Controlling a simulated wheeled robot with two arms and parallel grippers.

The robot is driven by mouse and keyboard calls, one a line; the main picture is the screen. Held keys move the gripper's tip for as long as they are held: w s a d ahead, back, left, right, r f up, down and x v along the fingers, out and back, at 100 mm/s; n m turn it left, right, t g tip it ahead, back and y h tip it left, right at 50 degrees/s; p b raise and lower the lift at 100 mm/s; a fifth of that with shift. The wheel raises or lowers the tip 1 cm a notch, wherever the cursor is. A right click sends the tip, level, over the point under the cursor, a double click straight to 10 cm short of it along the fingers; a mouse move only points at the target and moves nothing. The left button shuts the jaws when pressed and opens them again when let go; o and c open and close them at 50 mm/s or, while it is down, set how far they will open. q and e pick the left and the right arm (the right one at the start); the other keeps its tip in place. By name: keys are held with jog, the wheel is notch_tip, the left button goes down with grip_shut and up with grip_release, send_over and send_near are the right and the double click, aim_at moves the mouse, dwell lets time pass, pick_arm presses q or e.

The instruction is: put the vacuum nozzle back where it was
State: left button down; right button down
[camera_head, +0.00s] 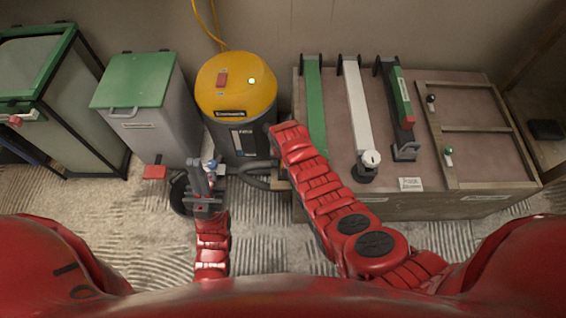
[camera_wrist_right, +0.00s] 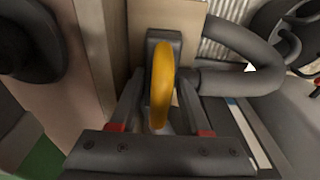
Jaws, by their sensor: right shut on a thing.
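The vacuum nozzle (camera_wrist_right: 161,85) is dark with a yellow curved grip in the right wrist view. My right gripper (camera_wrist_right: 160,95) has its fingers on both sides of it and is shut on it. A grey hose (camera_wrist_right: 240,82) runs from beside the nozzle to the right. A light wooden board (camera_wrist_right: 178,18) is just behind the nozzle; I cannot tell whether they touch. In the head view my right forearm hides the nozzle and right fingertips. The yellow-topped vacuum (camera_head: 237,85) stands left of that arm. My left gripper (camera_head: 203,176) appears open, low in front of the vacuum.
A wooden bench (camera_head: 475,190) on the right carries several long tools and a wooden frame (camera_head: 470,85). A grey bin with a green lid (camera_head: 134,80) stands left of the vacuum. A green-topped, dark-framed box (camera_head: 38,45) is at far left.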

jog(key=c, duration=0.7)
grip_release()
jog(key=shift+f, duration=0.1)
jog(key=shift+o, duration=0.2)
